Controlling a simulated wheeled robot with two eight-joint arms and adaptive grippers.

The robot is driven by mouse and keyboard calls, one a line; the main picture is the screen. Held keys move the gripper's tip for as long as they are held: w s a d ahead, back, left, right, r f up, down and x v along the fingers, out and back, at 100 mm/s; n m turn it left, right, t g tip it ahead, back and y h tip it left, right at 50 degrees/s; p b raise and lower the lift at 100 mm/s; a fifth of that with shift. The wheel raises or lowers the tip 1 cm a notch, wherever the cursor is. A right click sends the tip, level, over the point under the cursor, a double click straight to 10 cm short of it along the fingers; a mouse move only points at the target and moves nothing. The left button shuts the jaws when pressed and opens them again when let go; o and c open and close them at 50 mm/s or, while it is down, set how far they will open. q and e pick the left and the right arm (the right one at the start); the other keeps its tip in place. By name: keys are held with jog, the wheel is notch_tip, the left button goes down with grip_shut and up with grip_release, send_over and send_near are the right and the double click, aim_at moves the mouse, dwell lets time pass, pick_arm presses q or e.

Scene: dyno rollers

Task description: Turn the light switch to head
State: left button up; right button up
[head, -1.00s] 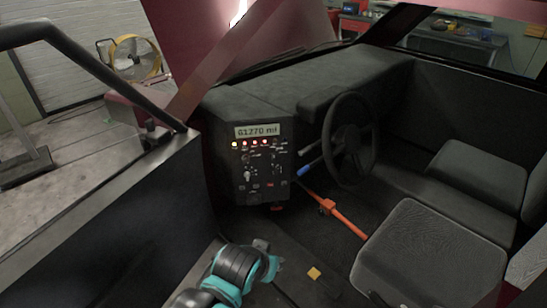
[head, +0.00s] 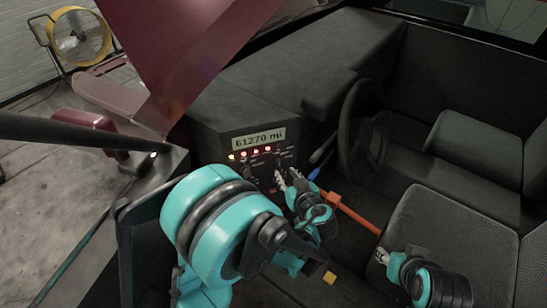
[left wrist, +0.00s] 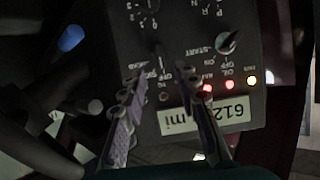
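The dash panel (head: 240,158) is dark, with small knobs, white labels and a lit mileage display. The left wrist view shows the panel upside down. There a dark switch (left wrist: 156,47) stands just past my fingertips, roughly in line with the gap between them; OFF is printed nearby, but its setting is unclear. In the head view my gripper hides this part. My left gripper (head: 286,178) is open and empty, close in front of the panel; its two fingers are spread in the left wrist view (left wrist: 162,74). My right gripper (head: 381,256) is over the seat, its fingers too small to judge.
A knob marked START (left wrist: 228,42) sits beside the switch. The steering wheel (head: 350,130) and a blue-tipped lever (head: 314,174) stand right of the panel. An orange-red bar (head: 350,213) slopes across the floor. The seat (head: 445,215) is at the right.

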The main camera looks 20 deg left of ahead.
aim_at(279, 165)
pick_arm(q)
jog(key=b+x, duration=0.2)
jog(key=x, duration=0.4)
jog(key=shift+f, duration=0.1)
jog(key=shift+w+a+f, duration=0.15)
jog(key=shift+w+a, duration=0.25)
jog(key=shift+w, duration=0.15)
grip_shut()
